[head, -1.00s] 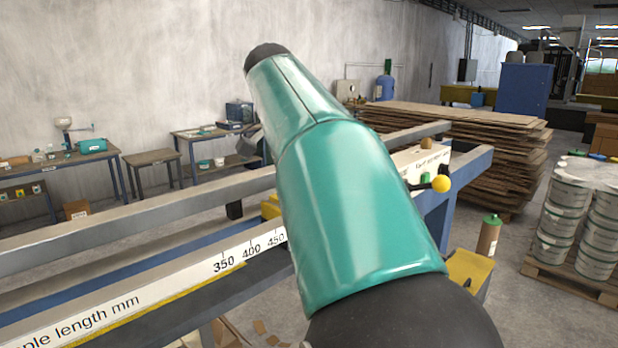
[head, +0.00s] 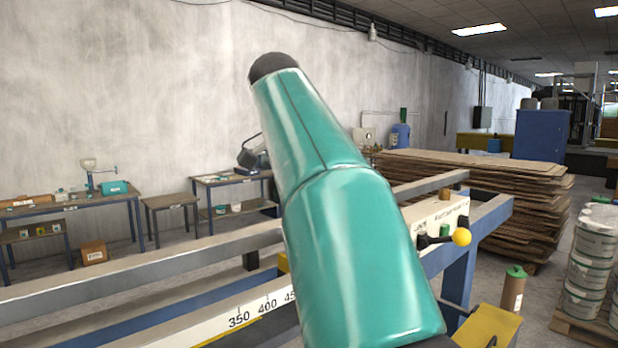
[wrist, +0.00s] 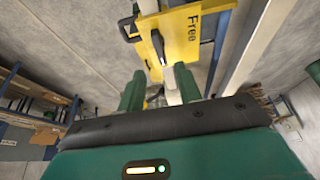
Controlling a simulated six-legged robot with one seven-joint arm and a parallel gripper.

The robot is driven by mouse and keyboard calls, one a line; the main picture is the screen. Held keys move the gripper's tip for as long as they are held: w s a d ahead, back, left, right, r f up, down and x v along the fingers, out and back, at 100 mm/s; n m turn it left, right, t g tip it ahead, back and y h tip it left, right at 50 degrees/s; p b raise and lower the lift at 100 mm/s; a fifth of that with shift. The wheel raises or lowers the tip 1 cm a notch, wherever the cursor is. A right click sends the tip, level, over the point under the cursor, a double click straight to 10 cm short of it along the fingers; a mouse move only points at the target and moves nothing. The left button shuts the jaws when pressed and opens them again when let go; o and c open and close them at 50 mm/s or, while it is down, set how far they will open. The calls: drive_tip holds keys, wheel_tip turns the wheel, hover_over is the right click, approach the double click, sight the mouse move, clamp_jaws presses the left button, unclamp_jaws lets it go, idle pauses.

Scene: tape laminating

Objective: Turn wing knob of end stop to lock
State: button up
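The yellow end stop (wrist: 190,42) with the printed word "Free" is in the upper middle of the wrist view. A narrow grey and dark piece (wrist: 158,46), which looks like its wing knob, stands at the plate's left part. My gripper (wrist: 158,76) has its two green fingers apart, below the knob in the picture. I cannot tell whether they touch it. In the head view my teal arm hides the gripper and most of the end stop; only a bit of yellow (head: 283,263) shows beside the arm.
A white scale rail (head: 215,330) with length numbers runs beneath my arm. A grey beam (head: 150,267) runs behind it. A black lever with a yellow ball (head: 461,237) sticks out right of my arm. Stacked boards (head: 480,190) and pails (head: 590,260) stand farther right.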

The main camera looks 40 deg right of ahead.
drive_tip(key=shift+v, duration=2.25)
drive_tip(key=shift+s, duration=0.15)
